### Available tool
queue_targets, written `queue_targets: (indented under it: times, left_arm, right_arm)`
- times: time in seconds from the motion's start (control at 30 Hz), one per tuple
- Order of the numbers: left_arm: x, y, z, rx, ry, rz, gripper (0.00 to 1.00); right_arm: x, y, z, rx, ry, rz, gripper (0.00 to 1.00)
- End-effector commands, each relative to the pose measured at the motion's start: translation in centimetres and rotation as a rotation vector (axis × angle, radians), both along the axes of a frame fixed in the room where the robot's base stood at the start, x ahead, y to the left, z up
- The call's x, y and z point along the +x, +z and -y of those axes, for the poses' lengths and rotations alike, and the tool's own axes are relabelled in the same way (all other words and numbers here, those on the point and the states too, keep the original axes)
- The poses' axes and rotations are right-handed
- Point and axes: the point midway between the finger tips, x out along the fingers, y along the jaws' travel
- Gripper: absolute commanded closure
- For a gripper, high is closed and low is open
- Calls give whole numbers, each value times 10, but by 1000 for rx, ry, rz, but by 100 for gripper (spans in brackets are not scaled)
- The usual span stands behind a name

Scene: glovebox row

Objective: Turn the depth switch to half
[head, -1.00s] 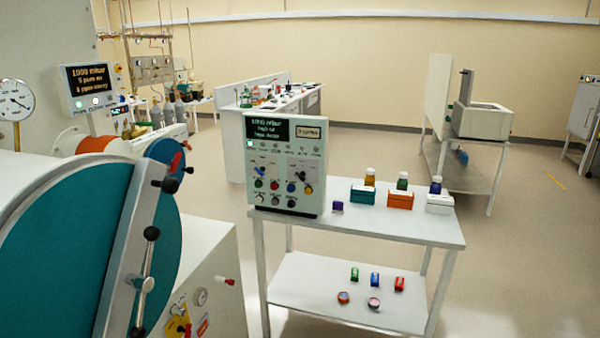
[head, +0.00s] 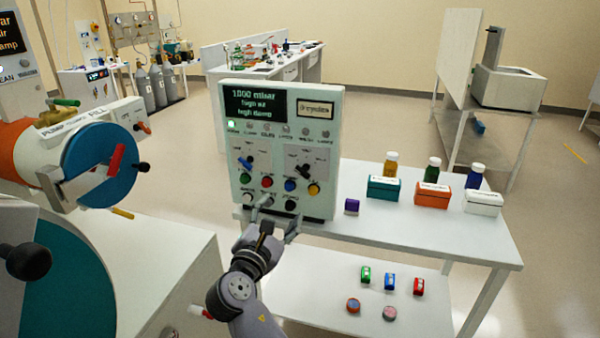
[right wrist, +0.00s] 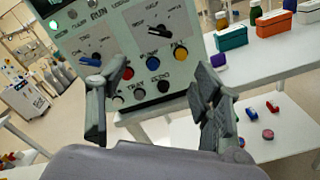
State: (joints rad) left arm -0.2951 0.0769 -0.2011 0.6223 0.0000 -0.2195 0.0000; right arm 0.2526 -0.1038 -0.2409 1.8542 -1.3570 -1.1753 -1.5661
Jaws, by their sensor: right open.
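The control panel (head: 330,150) stands upright at the left end of the white table. It carries two rotary switches. The left one has a blue knob (head: 245,163); the right one has a dark pointer knob (head: 304,171), which also shows in the right wrist view (right wrist: 158,32). The right one looks like the depth switch, but its labels are too small to read surely. My right gripper (head: 275,222) is open and empty in front of the panel's lower edge, below both switches. Its fingers stand apart in the right wrist view (right wrist: 160,82). My left gripper is not in view.
Coloured push buttons, such as a red (head: 267,181) and a yellow one (head: 314,188), sit just below the switches. A purple block (head: 352,206) and teal (head: 383,189), orange (head: 432,195) and white boxes stand right of the panel. A large chamber with a blue door (head: 105,170) is at left.

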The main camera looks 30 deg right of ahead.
Motion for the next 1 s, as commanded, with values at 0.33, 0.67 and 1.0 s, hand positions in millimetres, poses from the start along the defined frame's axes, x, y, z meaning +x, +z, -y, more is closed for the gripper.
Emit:
queue_targets:
  times: [0.33,0.67,1.0]
  left_arm:
    - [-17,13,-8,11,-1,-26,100]
    - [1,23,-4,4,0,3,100]
    - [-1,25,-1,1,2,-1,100]
  right_arm:
    - [46,2,54,-2,-1,-1,40]
    - [89,1,105,1,1,0,40]
    - [108,-1,126,3,2,-1,40]
